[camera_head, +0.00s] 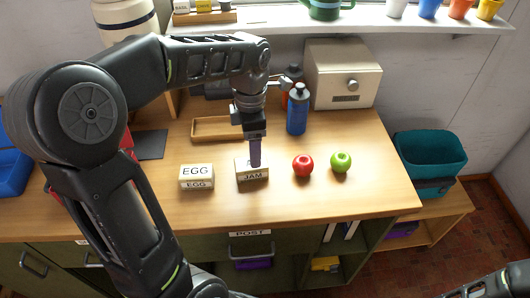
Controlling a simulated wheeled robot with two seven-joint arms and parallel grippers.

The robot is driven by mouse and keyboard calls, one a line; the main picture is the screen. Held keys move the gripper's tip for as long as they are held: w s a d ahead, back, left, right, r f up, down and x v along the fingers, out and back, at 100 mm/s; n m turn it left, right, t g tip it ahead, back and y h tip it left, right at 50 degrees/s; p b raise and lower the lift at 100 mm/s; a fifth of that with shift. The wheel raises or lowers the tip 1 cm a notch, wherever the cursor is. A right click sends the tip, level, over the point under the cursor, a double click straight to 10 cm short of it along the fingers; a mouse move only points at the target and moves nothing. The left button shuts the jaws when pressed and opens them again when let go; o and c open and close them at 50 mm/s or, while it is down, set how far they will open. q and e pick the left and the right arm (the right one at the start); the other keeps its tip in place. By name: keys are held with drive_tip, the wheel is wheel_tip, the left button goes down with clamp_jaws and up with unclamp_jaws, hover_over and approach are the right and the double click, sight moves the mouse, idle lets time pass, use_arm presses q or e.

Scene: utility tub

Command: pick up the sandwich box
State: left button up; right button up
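Two small cream boxes with lettered labels stand on the wooden counter. One box (196,178) reads EGG; the other box (246,175) reads JAM and is to its right. My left arm reaches in from the left, and its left gripper (255,164) points down at the JAM box, its tips overlapping the box's top in the view. The fingers are seen edge-on, so I cannot tell their opening or whether they touch the box. My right arm shows only in part at the bottom right corner; its gripper is not in view.
A red apple (303,166) and a green apple (341,162) sit right of the JAM box. Behind are a blue bottle (297,112), a wooden tray (208,130) and a cream bread bin (341,75). A teal tub (431,150) stands beyond the counter's right edge.

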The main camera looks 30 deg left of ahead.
use_arm(q)
drive_tip(key=shift+s+r, duration=0.1)
drive_tip(key=shift+s, duration=0.3)
drive_tip(key=shift+w+f, duration=0.1)
drive_tip(key=shift+f, duration=1.25)
use_arm(e)
drive_tip(key=shift+s+r, duration=0.2)
drive_tip(key=shift+s, duration=0.05)
use_arm(q)
drive_tip(key=shift+f, duration=0.1)
drive_tip(key=shift+f+p, duration=0.35)
drive_tip(key=shift+p, duration=0.05)
wheel_tip(320, 180, down, 4)
drive_tip(key=shift+a+f+p, duration=0.1)
drive_tip(key=shift+f+p, duration=0.1)
drive_tip(key=shift+p, duration=0.3)
use_arm(e)
drive_tip(key=shift+s+r, duration=0.1)
drive_tip(key=shift+r, duration=0.55)
use_arm(q)
clamp_jaws()
drive_tip(key=shift+r, duration=0.2)
